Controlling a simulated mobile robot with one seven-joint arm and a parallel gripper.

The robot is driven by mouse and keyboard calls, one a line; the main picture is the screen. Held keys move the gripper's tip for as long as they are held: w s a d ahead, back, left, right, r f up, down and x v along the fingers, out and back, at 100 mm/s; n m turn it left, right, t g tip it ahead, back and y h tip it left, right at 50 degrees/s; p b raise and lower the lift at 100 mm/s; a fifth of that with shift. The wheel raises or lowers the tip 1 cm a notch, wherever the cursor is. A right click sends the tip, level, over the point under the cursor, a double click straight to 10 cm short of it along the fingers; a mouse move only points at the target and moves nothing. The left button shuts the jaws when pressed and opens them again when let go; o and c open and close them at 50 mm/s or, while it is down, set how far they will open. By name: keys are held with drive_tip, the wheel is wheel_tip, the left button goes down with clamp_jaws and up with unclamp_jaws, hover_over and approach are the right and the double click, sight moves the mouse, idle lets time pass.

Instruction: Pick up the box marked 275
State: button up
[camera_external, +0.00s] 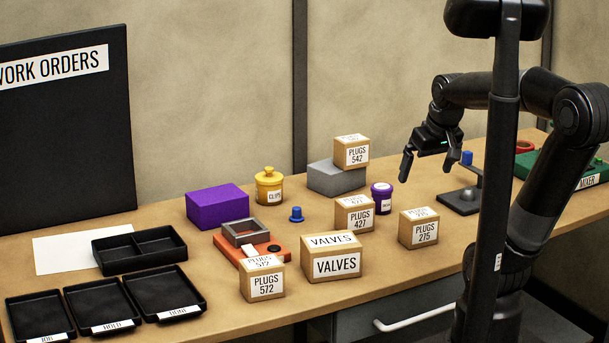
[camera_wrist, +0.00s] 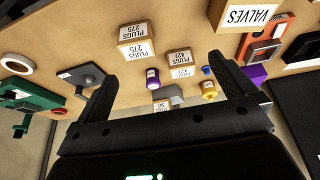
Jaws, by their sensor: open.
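The box marked PLUGS 275 (camera_external: 419,229) is a small brown cardboard box with white labels on its top and front. It sits on the workbench near the front edge, right of the VALVES box. It also shows in the wrist view (camera_wrist: 138,41), at the upper middle. My gripper (camera_external: 430,168) hangs above the back part of the bench, higher than the box and behind it. Its two fingers are spread with nothing between them, and it touches no box. The fingers also show in the wrist view (camera_wrist: 162,70).
Similar boxes stand nearby: PLUGS 427 (camera_external: 355,214), PLUGS 542 (camera_external: 351,151) on a grey block (camera_external: 335,178), PLUGS 572 (camera_external: 262,279) and the larger VALVES box (camera_external: 332,258). A purple jar (camera_external: 381,199) stands beside 427. A dark grey fixture (camera_external: 458,202) is right of 275.

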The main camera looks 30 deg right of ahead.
drive_tip(key=w+d+f+g, duration=0.2)
drive_tip(key=w+d+f, duration=0.2)
drive_tip(key=w, duration=0.3)
drive_tip(key=g, duration=0.2)
hover_over(420, 213)
drive_tip(key=shift+m, duration=0.4)
drive_tip(key=f, duration=0.5)
drive_tip(key=shift+w+d, duration=0.15)
drive_tip(key=shift+d, duration=0.1)
drive_tip(key=shift+d+f, duration=0.1)
drive_tip(key=shift+f, duration=0.2)
wheel_tip(420, 213, down, 5)
drive_tip(key=shift+f, duration=0.15)
drive_tip(key=f, duration=0.4)
drive_tip(key=shift+s+a, duration=0.2)
drive_tip(key=shift+a, duration=0.15)
drive_tip(key=shift+f, duration=0.65)
drive_tip(key=shift+c, duration=0.2)
drive_tip(key=c, duration=1.1)
